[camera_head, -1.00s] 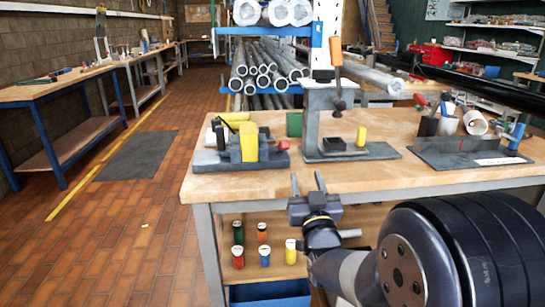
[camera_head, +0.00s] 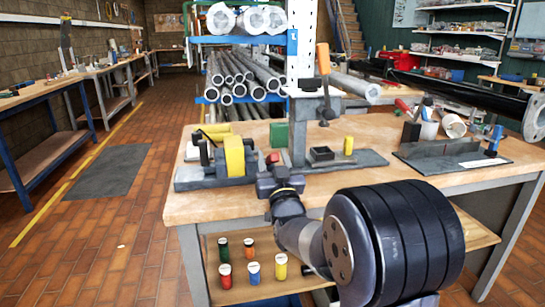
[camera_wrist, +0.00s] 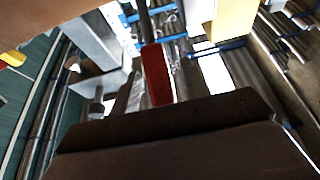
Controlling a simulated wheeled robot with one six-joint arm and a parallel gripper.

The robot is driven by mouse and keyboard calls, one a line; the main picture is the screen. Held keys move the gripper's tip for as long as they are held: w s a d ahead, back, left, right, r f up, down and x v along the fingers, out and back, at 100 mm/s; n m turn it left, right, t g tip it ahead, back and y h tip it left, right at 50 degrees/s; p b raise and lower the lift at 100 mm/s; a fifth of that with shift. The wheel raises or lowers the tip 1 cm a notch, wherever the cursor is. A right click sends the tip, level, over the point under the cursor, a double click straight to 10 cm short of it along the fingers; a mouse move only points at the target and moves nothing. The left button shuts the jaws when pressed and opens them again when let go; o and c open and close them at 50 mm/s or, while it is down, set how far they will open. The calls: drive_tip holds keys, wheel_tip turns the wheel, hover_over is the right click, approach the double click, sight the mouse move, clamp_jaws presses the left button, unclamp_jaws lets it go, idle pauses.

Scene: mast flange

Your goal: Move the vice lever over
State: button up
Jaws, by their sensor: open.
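The vice (camera_head: 215,172) stands at the left front of the wooden bench, a dark grey base with a yellow block on it. A red lever end (camera_head: 272,157) shows at its right side, just beyond my gripper. My gripper (camera_head: 279,172) is open at the bench's front edge, right of the yellow block. In the wrist view a red handle (camera_wrist: 156,75) shows upright near the middle, above a broad dark part of my gripper. I cannot tell whether the fingers touch the lever. My gripper hides the lower part of the lever.
A grey press (camera_head: 299,135) with an orange handle (camera_head: 323,58) stands close behind and right of my gripper. A small yellow cylinder (camera_head: 348,145) is on its base. A green block (camera_head: 279,134) stands behind the vice. Pipe racks fill the back.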

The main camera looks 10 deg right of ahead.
drive_tip(key=shift+w+r, duration=0.15)
drive_tip(key=shift+w, duration=0.2)
clamp_jaws()
idle(0.3)
